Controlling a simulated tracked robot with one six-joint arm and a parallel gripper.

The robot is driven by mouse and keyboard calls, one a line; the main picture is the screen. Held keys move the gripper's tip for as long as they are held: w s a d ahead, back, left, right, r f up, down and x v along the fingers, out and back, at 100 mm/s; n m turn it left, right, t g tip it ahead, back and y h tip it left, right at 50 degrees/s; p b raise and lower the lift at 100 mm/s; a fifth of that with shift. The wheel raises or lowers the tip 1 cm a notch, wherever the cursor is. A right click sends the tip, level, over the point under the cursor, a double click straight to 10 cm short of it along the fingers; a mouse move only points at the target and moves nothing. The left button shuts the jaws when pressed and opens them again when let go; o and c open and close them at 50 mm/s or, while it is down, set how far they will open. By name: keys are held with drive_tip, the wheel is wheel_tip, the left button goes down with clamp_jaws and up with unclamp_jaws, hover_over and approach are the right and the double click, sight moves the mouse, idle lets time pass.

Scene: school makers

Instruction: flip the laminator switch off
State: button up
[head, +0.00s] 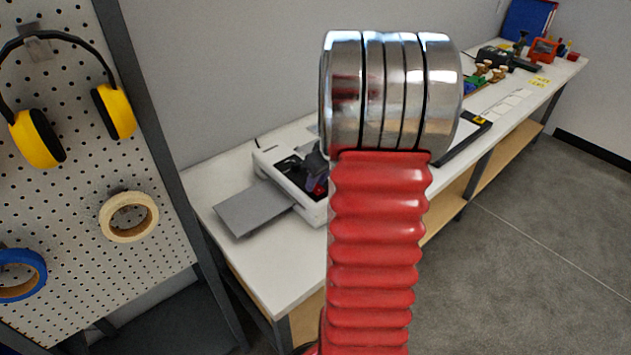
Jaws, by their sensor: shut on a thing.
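The laminator (280,150) is a white, low machine with a dark top on the white bench, left of my arm. A grey flat sheet or tray (252,208) sticks out from its front. My gripper (317,176) shows as a dark shape over the laminator's right part, mostly hidden behind my red and metal arm. It is shut at a small red part (320,187), which looks like the laminator switch. The fingertips and the switch's position cannot be made out.
A pegboard (80,190) with yellow earmuffs (38,138) and tape rolls (128,216) stands at the left. Grey floor lies clear at right.

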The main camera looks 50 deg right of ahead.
drive_tip(key=shift+w, duration=0.15)
drive_tip(key=shift+w+g, duration=0.2)
drive_tip(key=shift+g, duration=0.4)
drive_tip(key=shift+w+g, duration=0.15)
drive_tip(key=shift+g, duration=0.65)
drive_tip(key=o, duration=1.1)
drive_tip(key=shift+c, duration=0.2)
drive_tip(key=shift+r, duration=0.15)
wheel_tip(320, 180, up, 13)
drive_tip(key=s, duration=0.2)
drive_tip(key=shift+r, duration=0.15)
